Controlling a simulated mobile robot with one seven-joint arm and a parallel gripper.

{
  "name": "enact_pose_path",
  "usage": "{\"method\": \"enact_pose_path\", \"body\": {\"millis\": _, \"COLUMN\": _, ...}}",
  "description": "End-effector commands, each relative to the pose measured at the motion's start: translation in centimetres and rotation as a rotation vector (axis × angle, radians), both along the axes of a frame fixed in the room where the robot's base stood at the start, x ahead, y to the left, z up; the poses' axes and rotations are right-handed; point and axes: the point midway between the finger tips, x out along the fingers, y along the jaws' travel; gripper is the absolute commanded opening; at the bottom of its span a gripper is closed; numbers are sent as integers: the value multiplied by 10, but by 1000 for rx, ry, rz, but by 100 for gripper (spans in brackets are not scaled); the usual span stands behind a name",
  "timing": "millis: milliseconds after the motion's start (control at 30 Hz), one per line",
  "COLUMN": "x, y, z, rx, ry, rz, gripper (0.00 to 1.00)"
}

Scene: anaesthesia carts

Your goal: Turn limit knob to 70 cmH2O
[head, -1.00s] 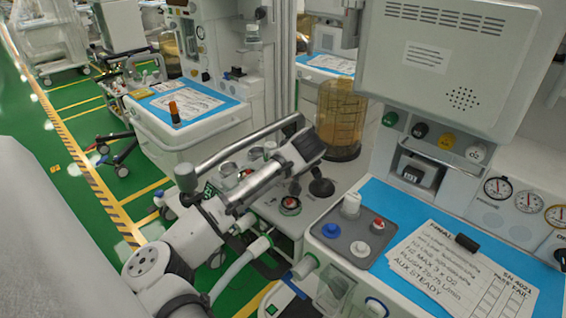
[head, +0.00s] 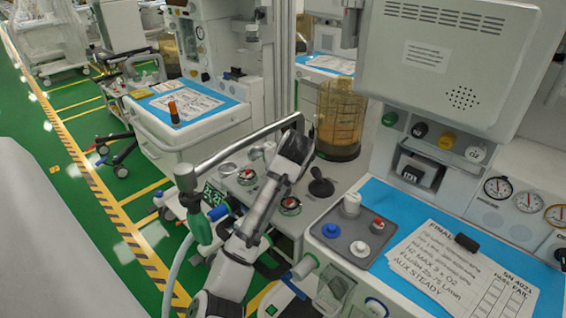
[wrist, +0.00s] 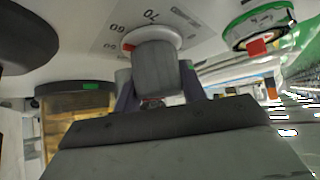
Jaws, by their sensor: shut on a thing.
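The limit knob (wrist: 155,68) is a grey ribbed grip on a pale round base in the wrist view. A printed scale (wrist: 125,25) lies beyond it, with upside-down figures that look like 70 and 60. A small red mark shows at the left of the base, but I cannot tell the exact setting. My gripper (wrist: 156,85) has its two fingers on either side of the knob, shut on it. In the head view my wrist (head: 292,155) is over the left machine's worktop, and the knob and fingertips are hidden there.
A green-rimmed round part with a red piece (wrist: 257,42) sits right of the knob. A metal rail (head: 240,142) arches close by my arm. An amber canister (head: 340,118) stands behind. A blue-topped cart with a paper sheet (head: 450,268) is at right.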

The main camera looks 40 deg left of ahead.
Motion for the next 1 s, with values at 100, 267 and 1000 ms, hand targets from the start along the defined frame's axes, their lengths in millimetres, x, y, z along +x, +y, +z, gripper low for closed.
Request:
{"method": "enact_pose_path", "body": {"millis": 100, "x": 1, "y": -2, "z": 0, "rx": -7, "ry": -2, "rz": -42, "gripper": 18}}
{"method": "enact_pose_path", "body": {"millis": 267, "x": 1, "y": -2, "z": 0, "rx": -6, "ry": -1, "rz": -102, "gripper": 18}}
{"method": "enact_pose_path", "body": {"millis": 1000, "x": 3, "y": -4, "z": 1, "rx": -1, "ry": 0, "rz": -458, "gripper": 18}}
